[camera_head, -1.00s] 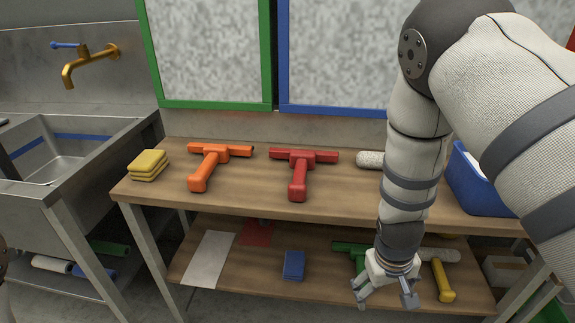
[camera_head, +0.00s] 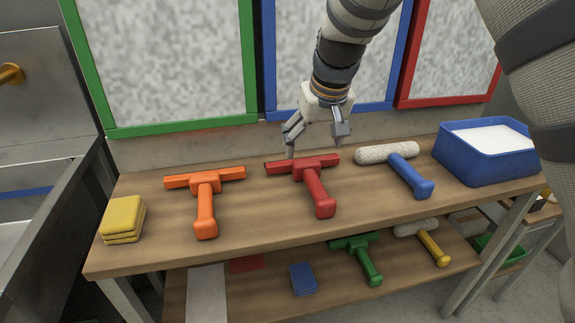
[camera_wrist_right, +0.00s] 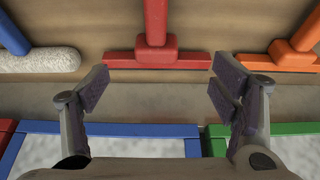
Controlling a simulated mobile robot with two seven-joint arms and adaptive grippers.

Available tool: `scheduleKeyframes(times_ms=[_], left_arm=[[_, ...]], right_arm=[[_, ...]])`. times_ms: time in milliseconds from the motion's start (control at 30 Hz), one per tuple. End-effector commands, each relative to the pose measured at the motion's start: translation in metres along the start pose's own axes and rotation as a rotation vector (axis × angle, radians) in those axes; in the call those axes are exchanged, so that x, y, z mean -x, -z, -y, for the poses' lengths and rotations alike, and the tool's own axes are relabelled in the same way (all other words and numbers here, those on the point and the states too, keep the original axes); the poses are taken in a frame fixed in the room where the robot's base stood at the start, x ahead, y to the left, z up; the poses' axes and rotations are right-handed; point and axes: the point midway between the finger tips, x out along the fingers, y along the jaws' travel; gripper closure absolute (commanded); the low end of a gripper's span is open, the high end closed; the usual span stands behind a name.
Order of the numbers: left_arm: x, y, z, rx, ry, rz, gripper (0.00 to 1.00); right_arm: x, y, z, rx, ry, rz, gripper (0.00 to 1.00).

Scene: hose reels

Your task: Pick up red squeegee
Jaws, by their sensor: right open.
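The red squeegee (camera_head: 314,186) lies on the upper wooden shelf, between the orange squeegee and the blue-handled roller, its handle toward the front edge. My right gripper (camera_head: 316,146) is open and empty, above the back of the shelf, close to the squeegee's crossbar. In the right wrist view the red squeegee (camera_wrist_right: 156,52) lies ahead of the two spread fingers (camera_wrist_right: 160,88), its crossbar between them and beyond the tips. The fingers do not appear to touch it. My left gripper is not in view.
An orange squeegee (camera_head: 205,204) and yellow sponges (camera_head: 122,220) lie to the left. A roller with a blue handle (camera_head: 408,176) and a blue tub (camera_head: 487,163) are to the right. Framed panels (camera_head: 160,60) stand behind. The lower shelf (camera_head: 240,296) holds more tools.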

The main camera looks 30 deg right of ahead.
Motion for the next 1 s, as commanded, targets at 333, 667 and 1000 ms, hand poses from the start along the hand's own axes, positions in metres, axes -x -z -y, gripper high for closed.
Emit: scheduleKeyframes(times_ms=[333,667,1000], left_arm=[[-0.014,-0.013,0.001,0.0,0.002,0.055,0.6],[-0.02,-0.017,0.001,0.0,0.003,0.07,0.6],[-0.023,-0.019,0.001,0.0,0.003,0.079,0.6]], right_arm=[[-0.061,0.0,0.0,0.0,0.001,0.004,0.2],[-0.102,-0.005,-0.004,-0.003,0.001,0.002,0.2],[-0.117,-0.002,-0.003,-0.002,0.003,-0.006,0.29]])
